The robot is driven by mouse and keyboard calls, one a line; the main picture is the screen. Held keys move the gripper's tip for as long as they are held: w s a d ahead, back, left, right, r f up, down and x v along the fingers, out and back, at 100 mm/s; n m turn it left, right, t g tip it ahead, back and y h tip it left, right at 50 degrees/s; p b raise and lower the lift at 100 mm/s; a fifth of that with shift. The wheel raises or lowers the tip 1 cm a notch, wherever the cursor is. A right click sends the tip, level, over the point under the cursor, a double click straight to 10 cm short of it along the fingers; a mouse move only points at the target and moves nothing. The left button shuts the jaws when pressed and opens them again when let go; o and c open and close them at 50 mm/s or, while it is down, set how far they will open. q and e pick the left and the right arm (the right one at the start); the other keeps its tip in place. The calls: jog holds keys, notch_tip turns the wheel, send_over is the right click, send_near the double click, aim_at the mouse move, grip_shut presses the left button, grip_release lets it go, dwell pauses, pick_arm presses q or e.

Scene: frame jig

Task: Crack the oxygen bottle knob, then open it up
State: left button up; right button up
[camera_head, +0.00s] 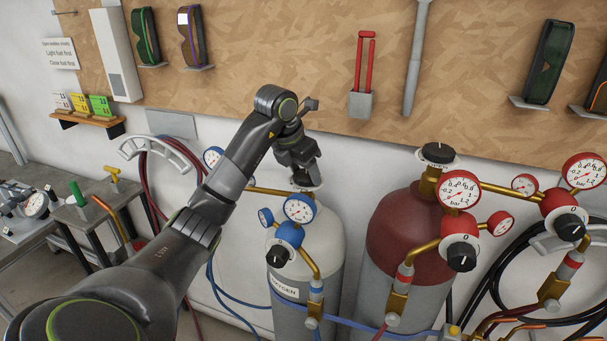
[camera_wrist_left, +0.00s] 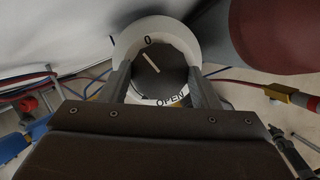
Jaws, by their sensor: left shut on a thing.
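The white oxygen bottle (camera_head: 330,245) stands against the wall, with OXYGEN lettered on its side. Its dark top knob (camera_head: 303,180) is mostly covered by my left gripper (camera_head: 304,170), which comes down on it from above. In the left wrist view the black knob (camera_wrist_left: 156,72) sits inside a white ring (camera_wrist_left: 125,42) marked 0 and OPEN. A pale line on the knob slants, its upper end toward the 0. The fingers of my left gripper (camera_wrist_left: 163,90) are shut on the knob, one on each side. My right gripper is not in view.
Blue gauges (camera_head: 299,208) and a regulator sit in front of the oxygen bottle's neck. A dark red bottle (camera_head: 408,235) with its own black knob (camera_head: 438,153) and red gauges stands close on the right. Hoses hang around. A bench (camera_head: 75,215) is at left.

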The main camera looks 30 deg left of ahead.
pick_arm(q)
jog(key=shift+r+n+y+b, duration=0.1)
jog(key=shift+n+y+b, duration=0.25)
jog(key=shift+n, duration=0.55)
jog(key=o, duration=1)
